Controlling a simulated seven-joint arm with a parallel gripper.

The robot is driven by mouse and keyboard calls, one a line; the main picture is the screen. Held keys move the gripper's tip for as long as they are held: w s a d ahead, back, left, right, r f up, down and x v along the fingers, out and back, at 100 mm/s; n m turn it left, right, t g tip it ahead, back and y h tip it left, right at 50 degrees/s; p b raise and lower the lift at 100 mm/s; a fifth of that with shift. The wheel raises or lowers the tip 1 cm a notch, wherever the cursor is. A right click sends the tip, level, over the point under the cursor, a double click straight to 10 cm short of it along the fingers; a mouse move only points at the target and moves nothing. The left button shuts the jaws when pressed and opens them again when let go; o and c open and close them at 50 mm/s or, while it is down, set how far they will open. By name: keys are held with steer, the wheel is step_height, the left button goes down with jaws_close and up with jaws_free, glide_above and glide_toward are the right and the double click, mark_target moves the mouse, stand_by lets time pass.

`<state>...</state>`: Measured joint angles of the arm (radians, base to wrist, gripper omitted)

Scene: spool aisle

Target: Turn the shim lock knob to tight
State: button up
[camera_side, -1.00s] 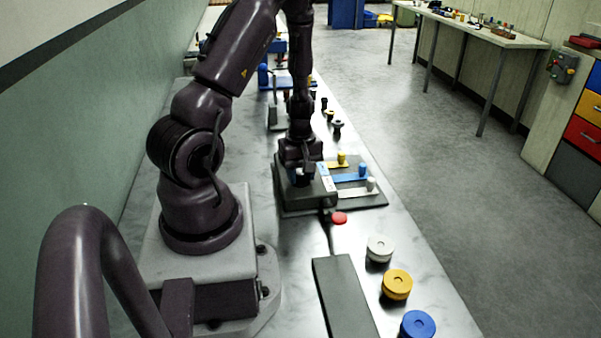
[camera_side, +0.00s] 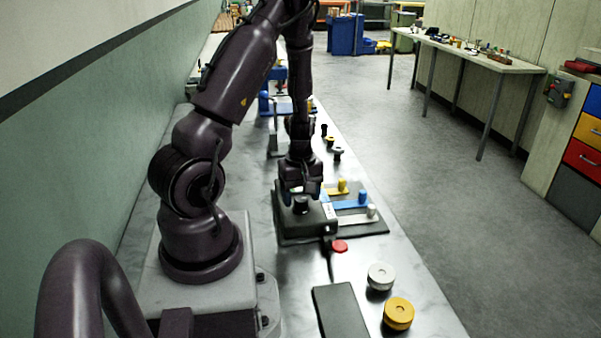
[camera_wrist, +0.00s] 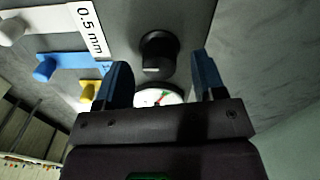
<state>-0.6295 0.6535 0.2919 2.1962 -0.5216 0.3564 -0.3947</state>
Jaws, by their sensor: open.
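The shim lock knob (camera_side: 301,205) is a black round knob on top of a dark block (camera_side: 318,219). In the wrist view the knob (camera_wrist: 158,52) shows a pale mark on its edge nearest my gripper. My gripper (camera_side: 302,186) is open and empty, just behind and above the knob in the side view. In the wrist view its two blue fingers (camera_wrist: 160,68) are spread, with the knob ahead of the gap and not gripped. A white dial (camera_wrist: 158,97) with red and green marks shows between the fingers, partly hidden by the gripper. I cannot read a tight mark.
White, blue (camera_side: 350,205) and yellow (camera_side: 338,191) shim strips with pegs lie beside the block. A "0.5 mm" label (camera_wrist: 90,30) is near. A red knob (camera_side: 339,246), white spool (camera_side: 380,276) and yellow spool (camera_side: 398,313) stand in front.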

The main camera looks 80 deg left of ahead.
mark_target(300, 198)
step_height(300, 198, up, 11)
steer(key=shift+r, duration=0.2)
stand_by(0.5)
steer(key=d+r+m+t, duration=0.2)
steer(key=d+r+m, duration=0.6)
steer(key=d+m, duration=0.2)
steer(key=d+r+m+t, duration=0.3)
steer(key=d+r+m, duration=0.6)
steer(key=d, duration=0.5)
steer(key=shift+s+d+m+t, duration=0.15)
steer(key=shift+d+m+t, duration=0.15)
steer(key=shift+d+m, duration=0.15)
